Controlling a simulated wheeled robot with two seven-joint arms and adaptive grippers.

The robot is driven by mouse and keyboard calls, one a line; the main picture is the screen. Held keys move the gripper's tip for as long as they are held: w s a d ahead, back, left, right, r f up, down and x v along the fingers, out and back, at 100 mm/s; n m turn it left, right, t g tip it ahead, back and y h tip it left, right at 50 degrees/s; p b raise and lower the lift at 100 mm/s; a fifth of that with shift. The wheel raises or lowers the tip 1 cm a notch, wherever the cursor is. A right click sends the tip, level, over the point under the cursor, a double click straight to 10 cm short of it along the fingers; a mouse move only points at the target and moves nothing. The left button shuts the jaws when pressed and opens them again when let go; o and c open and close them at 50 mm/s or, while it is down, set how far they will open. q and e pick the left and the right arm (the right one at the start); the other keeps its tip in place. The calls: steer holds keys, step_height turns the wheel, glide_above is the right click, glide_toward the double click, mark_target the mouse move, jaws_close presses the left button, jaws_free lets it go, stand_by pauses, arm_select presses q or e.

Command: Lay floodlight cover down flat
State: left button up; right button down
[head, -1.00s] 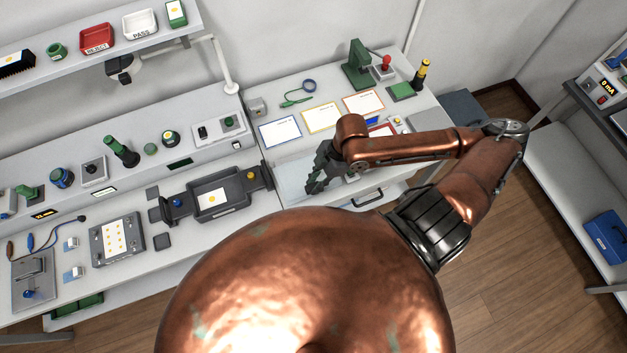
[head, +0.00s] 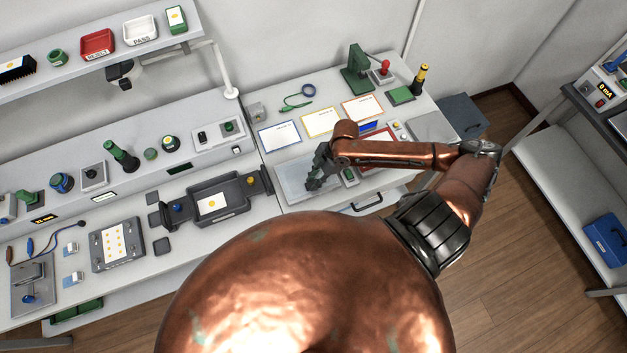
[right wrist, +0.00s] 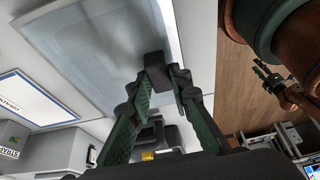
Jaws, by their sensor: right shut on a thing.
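The floodlight cover is a pale, clear flat panel (head: 292,180) at the front of the right bench in the head view. It looks flat or nearly so there; whether all of it touches the bench is unclear. It fills the upper left of the right wrist view (right wrist: 95,50). My right gripper (head: 314,184) is over its right part, and its fingers (right wrist: 161,75) are shut on a dark tab at the cover's edge. Part of the cover is hidden behind the gripper. A small dark gripper on a copper arm, seemingly my left (right wrist: 268,78), shows at the right of the wrist view.
Several bordered cards (head: 321,121) lie behind the cover. A dark tray fixture (head: 233,207) stands to its left. A drawer handle (head: 367,203) sits below the bench front.

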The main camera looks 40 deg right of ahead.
steer(key=c, duration=1.8)
jaws_free()
steer(key=shift+o, duration=0.2)
steer(key=v, duration=1.2)
